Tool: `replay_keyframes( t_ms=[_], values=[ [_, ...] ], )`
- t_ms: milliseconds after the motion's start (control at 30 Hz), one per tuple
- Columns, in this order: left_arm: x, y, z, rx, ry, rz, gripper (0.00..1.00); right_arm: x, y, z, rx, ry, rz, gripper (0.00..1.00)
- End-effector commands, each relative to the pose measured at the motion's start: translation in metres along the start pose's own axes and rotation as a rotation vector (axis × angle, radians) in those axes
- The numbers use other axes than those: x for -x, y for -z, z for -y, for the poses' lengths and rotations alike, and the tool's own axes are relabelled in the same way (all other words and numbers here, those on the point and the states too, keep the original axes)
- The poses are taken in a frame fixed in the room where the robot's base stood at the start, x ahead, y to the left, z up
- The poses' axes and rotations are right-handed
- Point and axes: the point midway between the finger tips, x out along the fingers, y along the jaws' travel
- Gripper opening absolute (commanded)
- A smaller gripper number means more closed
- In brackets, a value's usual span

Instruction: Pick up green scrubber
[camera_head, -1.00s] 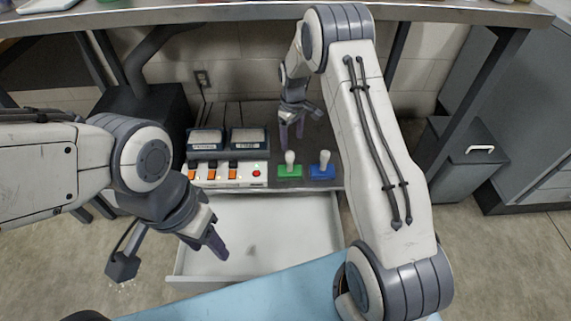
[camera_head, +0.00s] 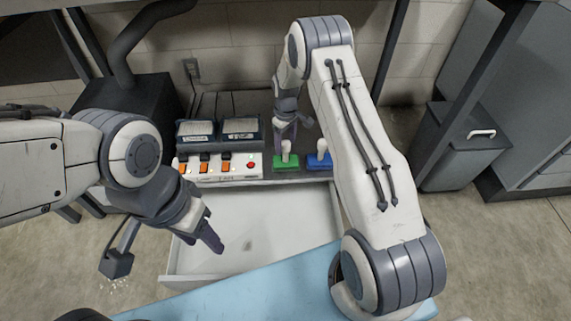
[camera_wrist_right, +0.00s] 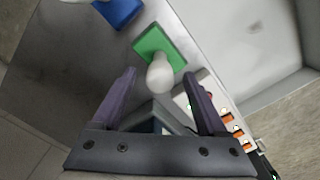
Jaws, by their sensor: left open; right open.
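The green scrubber (camera_head: 285,161) has a green base and a pale upright knob handle. It stands on the dark shelf top, left of a blue scrubber (camera_head: 318,160). In the right wrist view the green scrubber (camera_wrist_right: 158,52) lies just beyond the fingertips, its knob pointing toward the gap between them. My right gripper (camera_head: 286,138) is open and empty, just behind and above the green scrubber. It also shows in the right wrist view (camera_wrist_right: 162,84), fingers apart. My left gripper (camera_head: 214,236) is open and empty above the white drawer.
A white switch panel (camera_head: 218,167) with orange switches and a red button stands left of the green scrubber, with two meters behind it. The pulled-out drawer (camera_head: 290,220) is below in front. A grey cabinet (camera_head: 455,147) stands at the right.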

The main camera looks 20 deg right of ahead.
Motion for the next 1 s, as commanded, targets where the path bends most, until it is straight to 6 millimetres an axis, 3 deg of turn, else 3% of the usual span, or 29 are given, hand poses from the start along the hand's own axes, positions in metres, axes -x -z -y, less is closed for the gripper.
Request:
replay_keyframes(
  t_ms=[67,267,333,467,500,1000],
  values=[
    [-0.0050,-0.0003,0.0004,0.000,0.000,0.000,0.50,-0.0096,0.0001,-0.0001,0.000,0.000,0.000,0.76],
    [-0.0036,-0.0002,0.0003,0.000,0.000,0.000,0.50,-0.0087,0.0004,-0.0001,0.000,-0.001,-0.001,0.76],
    [-0.0036,-0.0002,0.0003,0.000,0.000,0.000,0.50,-0.0087,0.0003,-0.0001,0.000,0.000,-0.001,0.57],
    [-0.0036,-0.0001,0.0003,0.000,0.000,0.000,0.50,-0.0087,0.0003,0.0000,0.000,0.000,-0.001,0.07],
    [-0.0036,-0.0001,0.0003,0.000,0.000,0.000,0.50,-0.0087,0.0003,0.0000,0.000,0.000,0.000,0.00],
    [-0.0036,-0.0002,0.0003,0.000,0.000,0.000,0.50,-0.0086,0.0002,0.0001,0.000,0.000,0.000,0.00]
  ],
)
